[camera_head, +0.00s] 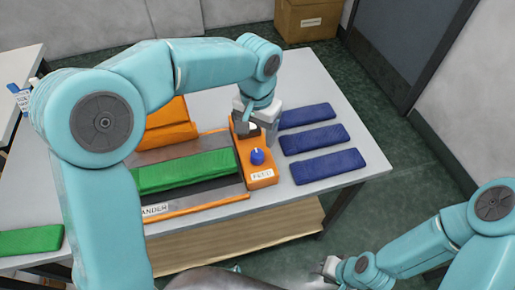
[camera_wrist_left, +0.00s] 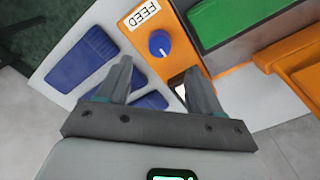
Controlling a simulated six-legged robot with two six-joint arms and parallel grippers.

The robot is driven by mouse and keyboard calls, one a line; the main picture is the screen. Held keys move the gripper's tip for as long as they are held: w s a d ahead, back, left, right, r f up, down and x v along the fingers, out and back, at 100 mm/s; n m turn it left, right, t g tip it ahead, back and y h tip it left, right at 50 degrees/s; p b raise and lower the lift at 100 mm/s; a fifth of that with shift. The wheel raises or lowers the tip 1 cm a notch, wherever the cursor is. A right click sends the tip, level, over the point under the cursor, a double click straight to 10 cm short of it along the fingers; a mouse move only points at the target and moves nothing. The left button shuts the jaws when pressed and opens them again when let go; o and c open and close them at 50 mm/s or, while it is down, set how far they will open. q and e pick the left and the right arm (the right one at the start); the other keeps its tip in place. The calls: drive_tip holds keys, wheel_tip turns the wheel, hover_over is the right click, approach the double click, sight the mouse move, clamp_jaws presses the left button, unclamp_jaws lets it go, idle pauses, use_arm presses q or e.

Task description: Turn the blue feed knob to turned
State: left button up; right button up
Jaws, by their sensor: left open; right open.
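The blue feed knob (camera_head: 257,157) stands on an orange panel (camera_head: 262,178) at the right end of the machine, above a white FEED label. In the left wrist view the knob (camera_wrist_left: 159,43) has a white mark on the side towards my gripper. My left gripper (camera_head: 256,128) is open and empty over the panel, just behind the knob in the head view. In the left wrist view its fingertips (camera_wrist_left: 157,72) are spread, with the knob beyond them, apparently untouched. My right gripper (camera_head: 331,268) is open and low at the bottom, away from the table.
A green slab (camera_head: 187,172) lies on the machine bed, left of the panel. Several blue slabs (camera_head: 324,161) lie on the white table to its right. Orange pieces (camera_head: 170,130) are behind, partly hidden by my left arm. A cardboard box (camera_head: 308,18) stands on the floor behind.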

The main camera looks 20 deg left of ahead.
sight(257, 153)
use_arm(q)
wheel_tip(257, 153, down, 8)
drive_tip(key=shift+s+f, duration=0.1)
drive_tip(key=c, duration=1.1)
